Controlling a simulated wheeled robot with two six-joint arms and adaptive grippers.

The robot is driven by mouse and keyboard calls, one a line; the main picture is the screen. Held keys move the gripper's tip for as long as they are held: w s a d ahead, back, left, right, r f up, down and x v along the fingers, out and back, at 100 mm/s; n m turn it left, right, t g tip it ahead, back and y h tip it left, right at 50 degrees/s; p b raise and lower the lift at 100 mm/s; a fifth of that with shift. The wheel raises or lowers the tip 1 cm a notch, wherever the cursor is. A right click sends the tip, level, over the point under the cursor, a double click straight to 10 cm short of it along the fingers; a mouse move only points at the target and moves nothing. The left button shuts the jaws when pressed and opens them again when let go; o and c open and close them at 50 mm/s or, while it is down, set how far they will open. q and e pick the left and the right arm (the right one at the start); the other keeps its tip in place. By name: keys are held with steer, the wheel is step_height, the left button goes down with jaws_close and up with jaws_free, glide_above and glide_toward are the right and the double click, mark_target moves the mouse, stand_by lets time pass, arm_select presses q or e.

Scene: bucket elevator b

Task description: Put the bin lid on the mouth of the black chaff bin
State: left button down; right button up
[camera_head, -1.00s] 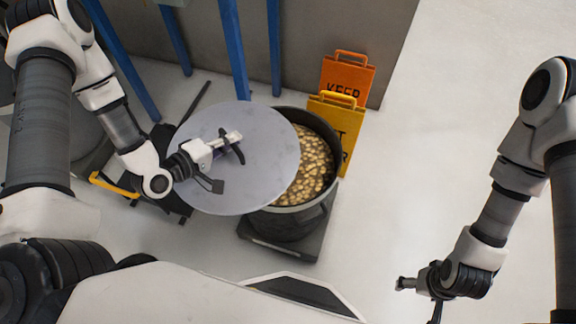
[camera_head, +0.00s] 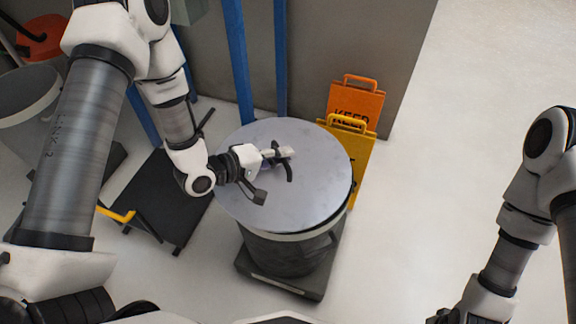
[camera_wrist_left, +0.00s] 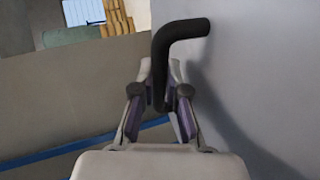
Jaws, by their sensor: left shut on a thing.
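The bin lid (camera_head: 318,185) is a round grey disc with a black bent handle (camera_head: 288,172). My left gripper (camera_head: 277,156) is shut on this handle; in the left wrist view the fingers (camera_wrist_left: 160,95) close around the handle (camera_wrist_left: 180,32). The lid covers the mouth of the black chaff bin (camera_head: 290,256) in the head view, hiding its contents. The bin's rim shows below the lid at the lower right. I cannot tell whether the lid rests on the rim or hovers just above it. My right gripper is mostly cut off at the bottom edge.
The bin stands on a dark base (camera_head: 280,284). Orange (camera_head: 356,104) and yellow (camera_head: 362,165) signs stand behind it to the right. Blue posts (camera_head: 238,62) rise behind. A black platform (camera_head: 160,205) and a grey bin (camera_head: 28,105) are at left. The right floor is clear.

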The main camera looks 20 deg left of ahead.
arm_select(q)
steer(key=shift+x, duration=1.05)
step_height(320, 180, down, 3)
steer(key=shift+s+r+b, duration=0.1)
steer(key=shift+b, duration=0.75)
steer(key=c, duration=1.2)
jaws_free()
